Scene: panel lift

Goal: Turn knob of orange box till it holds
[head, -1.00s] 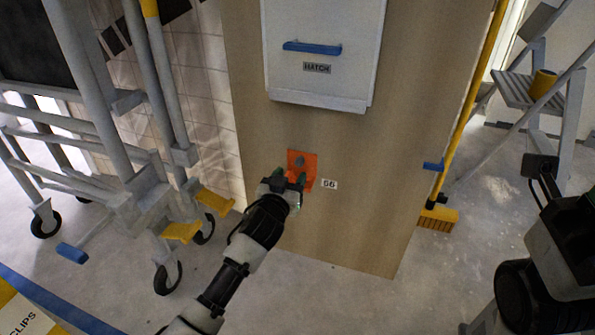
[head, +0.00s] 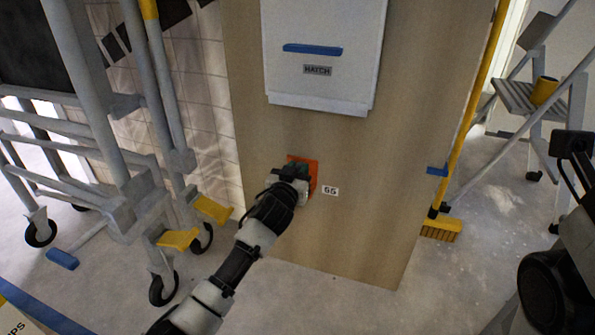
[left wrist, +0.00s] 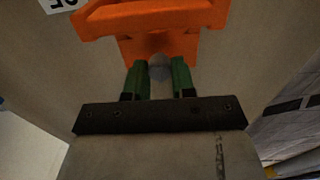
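The orange box (head: 313,170) is fixed low on the wooden panel, beneath the white hatch. My left gripper (head: 300,166) is at the box and hides most of it in the head view. In the left wrist view, the orange box (left wrist: 160,28) is at the top, with a projecting orange edge. Its round grey knob (left wrist: 159,66) sits between the green fingertips of my left gripper (left wrist: 160,76). The fingers look closed against the knob's two sides. The knob is hidden in the head view. My right arm shows at the right edge; its fingers are out of view.
The hatch (head: 318,60) with a blue handle is above the box, and a small number label (head: 330,191) is beside it. A wheeled grey scaffold (head: 140,200) stands left. A yellow broom (head: 441,228) and a stepladder (head: 520,100) stand right. Bare floor lies in front.

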